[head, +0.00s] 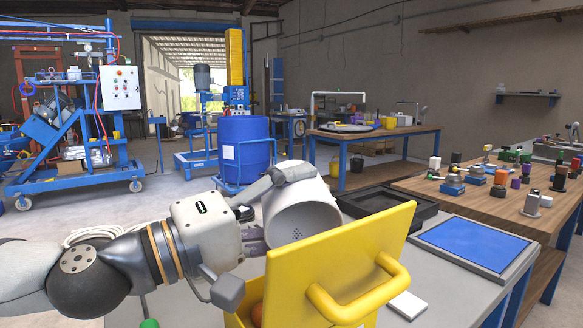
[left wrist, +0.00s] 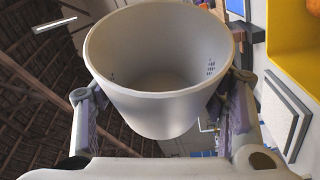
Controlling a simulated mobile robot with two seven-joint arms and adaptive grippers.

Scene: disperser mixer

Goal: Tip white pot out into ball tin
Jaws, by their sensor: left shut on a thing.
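The white pot (head: 310,217) is held in the air, tipped over on its side, beside the yellow tin's raised lid. My left gripper (head: 272,205) is shut on it, with a finger on either side of its wall. In the left wrist view the pot (left wrist: 150,110) shows its open mouth, and its inside looks empty. The yellow ball tin (head: 236,321) stands below at the bottom edge, its handled lid (head: 365,250) standing up. An orange-brown ball (head: 257,315) shows in it; the rest of its inside is hidden. My right gripper is not in view.
A grey bench carries a black tray (head: 385,203), a blue mat (head: 472,243) and a white block (head: 408,305) right of the tin. A wooden table (head: 480,200) with several small parts stands further right. A blue drum (head: 245,150) stands behind on the floor.

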